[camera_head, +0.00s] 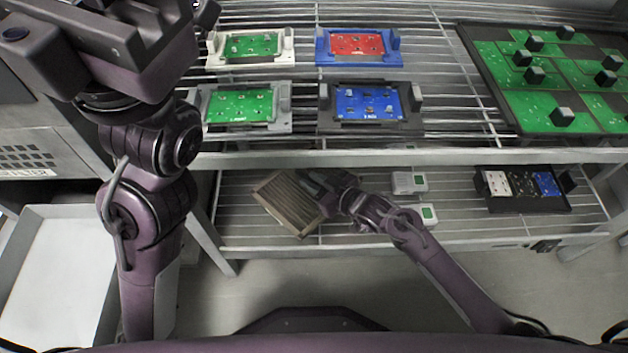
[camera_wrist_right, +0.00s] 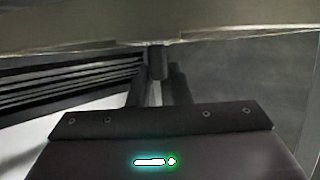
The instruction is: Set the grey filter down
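The grey filter (camera_head: 287,203), a square with a pale frame and a pleated face, is at the left end of the lower wire shelf. It sits turned at an angle to the shelf; I cannot tell whether it touches the wires. My right gripper (camera_head: 313,186) is at its upper right edge and appears shut on the frame. In the right wrist view the fingers (camera_wrist_right: 160,75) meet a pale band (camera_wrist_right: 150,32), likely the filter's frame. My left gripper (camera_head: 110,40) is raised at the upper left, close to the head camera; its fingertips are not clear.
The upper shelf (camera_head: 440,155) overhangs the lower one and holds circuit boards in fixtures and a large green board tray (camera_head: 500,85). White boxes (camera_head: 408,183) stand right of the filter. A black tray (camera_head: 525,190) lies farther right. A white bin (camera_head: 55,270) is at lower left.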

